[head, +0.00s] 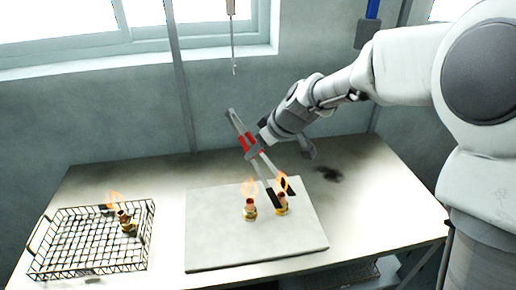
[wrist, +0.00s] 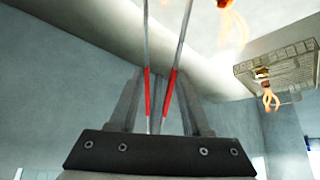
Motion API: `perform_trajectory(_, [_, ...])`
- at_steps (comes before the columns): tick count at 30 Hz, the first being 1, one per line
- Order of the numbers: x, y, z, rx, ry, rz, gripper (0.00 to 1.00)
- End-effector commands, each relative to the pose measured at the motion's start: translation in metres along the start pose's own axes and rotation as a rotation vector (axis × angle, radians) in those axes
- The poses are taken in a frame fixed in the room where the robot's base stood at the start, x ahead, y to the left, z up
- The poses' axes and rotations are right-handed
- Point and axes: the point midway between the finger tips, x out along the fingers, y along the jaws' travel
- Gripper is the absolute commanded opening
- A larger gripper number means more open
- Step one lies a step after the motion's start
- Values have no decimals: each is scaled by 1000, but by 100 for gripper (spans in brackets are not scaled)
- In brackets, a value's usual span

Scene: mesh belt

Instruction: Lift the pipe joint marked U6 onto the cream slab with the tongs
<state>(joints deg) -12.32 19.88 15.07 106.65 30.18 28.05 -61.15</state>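My gripper (head: 256,146) is shut on the red-gripped tongs (head: 246,141); in the wrist view its fingers (wrist: 158,105) stand either side of the tongs' red grips (wrist: 149,92). The tongs slant down to dark tips over the cream slab (head: 215,225). Two brass-and-copper pipe joints stand on the slab, with flames above them: a left one (head: 250,212) and a right one (head: 282,209). The tips are at the right joint; I cannot tell whether they touch it. More joint pieces (head: 127,224) sit in the wire basket. No U6 mark is readable.
The wire basket (head: 88,266) stands at the table's left end, with a flame above its joint; it also shows in the wrist view (wrist: 285,66). A dark scorch mark (head: 328,174) lies behind the slab. A hook tool (head: 233,40) hangs by the window. The table's back left is clear.

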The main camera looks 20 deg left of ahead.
Motion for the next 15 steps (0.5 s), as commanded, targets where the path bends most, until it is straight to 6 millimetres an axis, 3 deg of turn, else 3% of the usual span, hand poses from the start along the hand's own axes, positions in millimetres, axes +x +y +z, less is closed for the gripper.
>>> perform_trajectory(15, [0,0,0,0,0,0,44])
